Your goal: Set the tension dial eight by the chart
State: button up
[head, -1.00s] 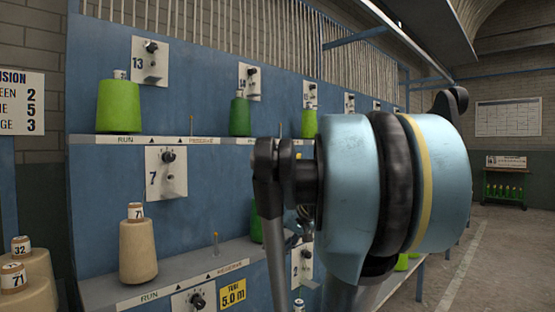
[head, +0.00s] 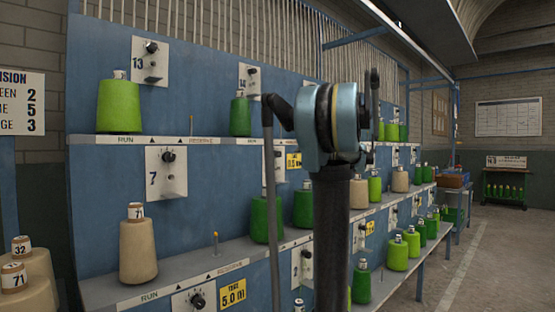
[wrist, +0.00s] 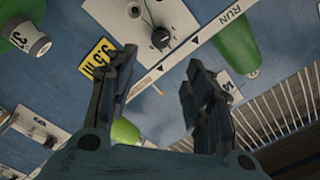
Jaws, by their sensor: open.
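The tension chart (head: 22,104) is at the left edge in the head view, partly cut off; its rows end in 2, 5 and 3. The dial plate numbered 7 (head: 167,172) carries a black knob. Right of it, another dial plate (head: 279,165) is partly covered by my arm, and I cannot read its number. In the wrist view, a black dial knob (wrist: 160,38) on a pale plate lies beyond my fingertips. My gripper (wrist: 160,72) is open and empty, its fingers apart and not touching the knob.
A yellow tag (wrist: 98,57) sits beside the knob. A green cone (wrist: 226,38) and another at left (wrist: 25,22) stand near it. Shelves (head: 205,141) with cones run along the blue panel. The aisle floor (head: 480,265) at right is clear.

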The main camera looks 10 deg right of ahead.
aim_at(280, 155)
jog(key=x, duration=1.6)
jog(key=shift+w+a+f, duration=0.1)
jog(key=shift+w+a, duration=0.05)
jog(key=c, duration=1.1)
